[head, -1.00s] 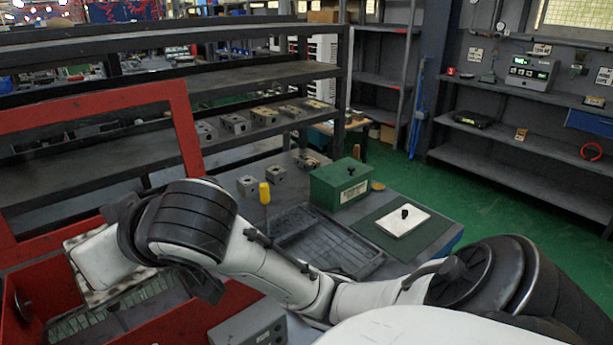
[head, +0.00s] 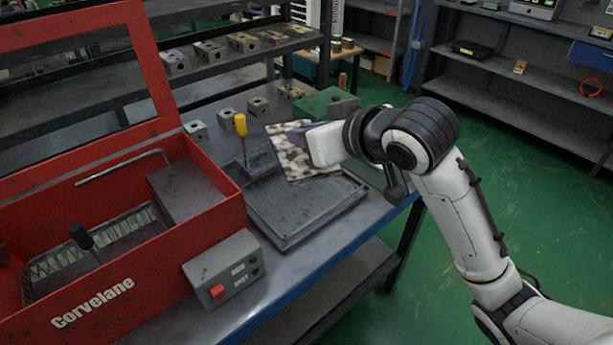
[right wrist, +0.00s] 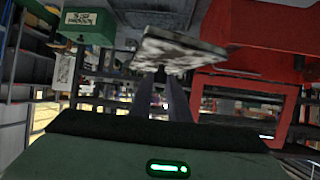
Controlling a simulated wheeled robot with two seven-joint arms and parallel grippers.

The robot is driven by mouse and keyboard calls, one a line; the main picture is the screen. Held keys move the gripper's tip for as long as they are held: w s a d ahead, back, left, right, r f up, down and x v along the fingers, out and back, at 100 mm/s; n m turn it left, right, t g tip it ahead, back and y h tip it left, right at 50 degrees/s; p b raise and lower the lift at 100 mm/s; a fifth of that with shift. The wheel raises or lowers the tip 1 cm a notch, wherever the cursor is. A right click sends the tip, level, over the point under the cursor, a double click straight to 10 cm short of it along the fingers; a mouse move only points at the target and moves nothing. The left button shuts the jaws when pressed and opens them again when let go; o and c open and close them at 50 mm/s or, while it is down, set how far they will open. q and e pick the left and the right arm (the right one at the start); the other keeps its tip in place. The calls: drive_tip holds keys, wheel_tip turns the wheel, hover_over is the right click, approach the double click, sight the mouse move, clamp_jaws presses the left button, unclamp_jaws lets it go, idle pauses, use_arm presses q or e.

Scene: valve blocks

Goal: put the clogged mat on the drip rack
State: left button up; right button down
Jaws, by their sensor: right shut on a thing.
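The clogged mat (head: 288,160), off-white with dark blotches, is in my right gripper (head: 298,136), which is shut on its edge. It also shows in the right wrist view (right wrist: 178,48), at the tips of the fingers (right wrist: 172,80). The drip rack (head: 290,220) is a dark grey ribbed tray on the bench. The mat is over the rack's far side and hides part of it. I cannot tell whether the two touch. My left gripper is not in view.
A red Corvelane wash tank (head: 205,215) with its lid up stands left of the rack. A grey switch box (head: 225,268) is in front. A yellow-handled tool (head: 240,125) stands upright by the rack's far left corner. Metal blocks (head: 258,106) and a green box (head: 320,104) are behind.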

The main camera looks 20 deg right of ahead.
drive_tip(key=shift+w+a+f+n+g+y+b, duration=0.5)
drive_tip(key=shift+w+f, duration=0.95)
drive_tip(key=shift+f, duration=1.9)
drive_tip(key=shift+w+a+f+n+t+y+b, duration=0.15)
drive_tip(key=shift+w+f+n+y, duration=0.95)
drive_tip(key=shift+f, duration=2.2)
drive_tip(key=shift+w+a+f+n+g+y+b, duration=0.3)
drive_tip(key=shift+w+f, duration=1.45)
drive_tip(key=shift+f, duration=1.6)
drive_tip(key=shift+a, duration=0.1)
drive_tip(key=shift+f, duration=0.1)
drive_tip(key=c, duration=1.7)
unclamp_jaws()
drive_tip(key=shift+o, duration=0.2)
